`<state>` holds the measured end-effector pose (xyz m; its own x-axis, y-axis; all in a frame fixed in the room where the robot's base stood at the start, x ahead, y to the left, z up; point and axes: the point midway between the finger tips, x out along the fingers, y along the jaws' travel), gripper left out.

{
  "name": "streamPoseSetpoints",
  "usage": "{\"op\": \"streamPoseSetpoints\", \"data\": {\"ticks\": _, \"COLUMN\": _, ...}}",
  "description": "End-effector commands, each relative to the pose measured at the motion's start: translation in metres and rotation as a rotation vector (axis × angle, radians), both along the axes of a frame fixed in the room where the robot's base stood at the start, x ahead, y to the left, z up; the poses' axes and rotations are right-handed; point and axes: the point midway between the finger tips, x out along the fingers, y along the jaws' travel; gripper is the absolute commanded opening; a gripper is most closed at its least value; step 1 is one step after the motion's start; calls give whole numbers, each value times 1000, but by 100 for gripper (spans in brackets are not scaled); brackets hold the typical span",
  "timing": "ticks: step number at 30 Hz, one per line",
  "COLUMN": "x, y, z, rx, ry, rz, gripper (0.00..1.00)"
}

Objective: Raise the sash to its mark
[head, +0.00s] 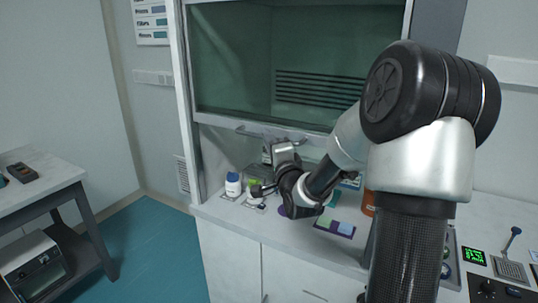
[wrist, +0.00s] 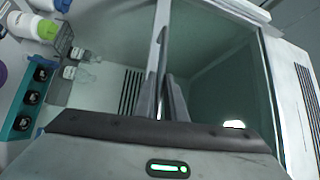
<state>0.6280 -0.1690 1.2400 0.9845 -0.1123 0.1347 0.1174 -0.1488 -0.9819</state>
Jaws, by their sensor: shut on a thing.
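The fume hood sash (head: 235,60) is a greenish glass pane with a pale bottom rail. Its lower edge stands above the worktop, with an open gap below it. A grey handle bar (head: 258,132) runs along the rail. My gripper (head: 274,143) is at this handle, shut on it. In the wrist view, my gripper (wrist: 165,105) has its fingers close together against the sash rail (wrist: 160,45), which runs up the picture, and the glass (wrist: 215,65) lies to its right. The fingers hide the gripped part. I cannot make out the sash mark.
A coloured card (head: 335,228) and an orange bottle (head: 369,202) are farther right. A side table (head: 45,170) stands left, with clear floor between.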

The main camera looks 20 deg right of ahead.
Motion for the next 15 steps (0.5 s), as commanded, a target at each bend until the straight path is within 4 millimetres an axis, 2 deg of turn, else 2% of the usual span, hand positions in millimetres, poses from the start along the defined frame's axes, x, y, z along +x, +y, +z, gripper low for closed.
{"op": "streamPoseSetpoints", "data": {"ticks": 1, "x": 0, "y": 0, "z": 19, "rx": -4, "ry": -6, "rz": 0, "gripper": 0}}
{"op": "streamPoseSetpoints", "data": {"ticks": 6, "x": 0, "y": 0, "z": 40, "rx": -3, "ry": -5, "rz": 0, "gripper": 0}}
{"op": "streamPoseSetpoints", "data": {"ticks": 15, "x": 1, "y": 0, "z": 50, "rx": 0, "ry": -3, "rz": 0, "gripper": 0}}
